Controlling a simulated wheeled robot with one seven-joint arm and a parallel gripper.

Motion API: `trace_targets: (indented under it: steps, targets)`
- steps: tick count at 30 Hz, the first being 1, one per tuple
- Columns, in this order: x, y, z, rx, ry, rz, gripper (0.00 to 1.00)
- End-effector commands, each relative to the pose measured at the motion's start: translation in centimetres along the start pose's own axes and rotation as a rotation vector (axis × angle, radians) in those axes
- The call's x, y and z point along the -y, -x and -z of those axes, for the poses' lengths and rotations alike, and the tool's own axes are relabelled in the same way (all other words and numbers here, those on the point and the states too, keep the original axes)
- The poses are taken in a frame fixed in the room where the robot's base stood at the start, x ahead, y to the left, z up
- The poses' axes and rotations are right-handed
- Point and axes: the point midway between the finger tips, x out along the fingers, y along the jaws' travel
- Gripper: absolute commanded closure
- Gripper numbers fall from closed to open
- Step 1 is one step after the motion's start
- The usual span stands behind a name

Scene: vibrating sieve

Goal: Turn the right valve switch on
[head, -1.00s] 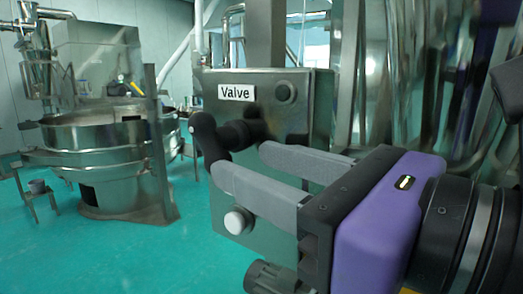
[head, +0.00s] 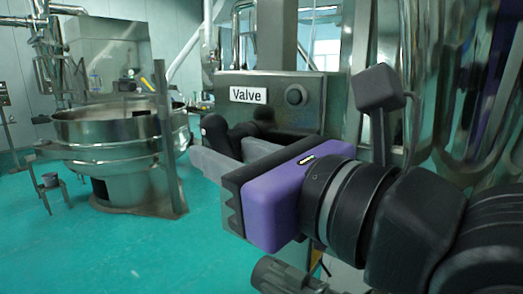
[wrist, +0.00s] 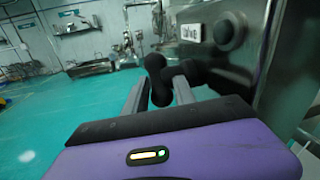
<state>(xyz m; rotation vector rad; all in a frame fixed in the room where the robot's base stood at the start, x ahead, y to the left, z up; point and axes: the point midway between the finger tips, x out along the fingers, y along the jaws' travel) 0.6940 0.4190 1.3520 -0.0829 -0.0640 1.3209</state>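A black valve handle (head: 216,133) sticks out from the panel below the label, with a bent, rounded end. My gripper (head: 222,150) is at this handle with its fingers spread. My gripper body hides the lower panel in the head view.
A large round steel sieve machine (head: 120,140) stands at the left on the green floor (head: 80,250). Shiny steel vessels (head: 425,80) stand close at the right. The floor between the sieve and the panel is free.

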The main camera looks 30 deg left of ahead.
Motion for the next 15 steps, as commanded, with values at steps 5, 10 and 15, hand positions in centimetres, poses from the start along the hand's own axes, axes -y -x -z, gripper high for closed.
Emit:
trace_targets:
  steps: [5, 10, 15]
  targets:
    - [0.0, 0.02, -0.01, 0.0, 0.0, 0.0, 1.0]
    - [0.0, 0.03, 0.02, 0.002, -0.001, 0.0, 1.0]
    - [-0.02, 0.01, 0.26, 0.029, -0.006, 0.003, 1.0]
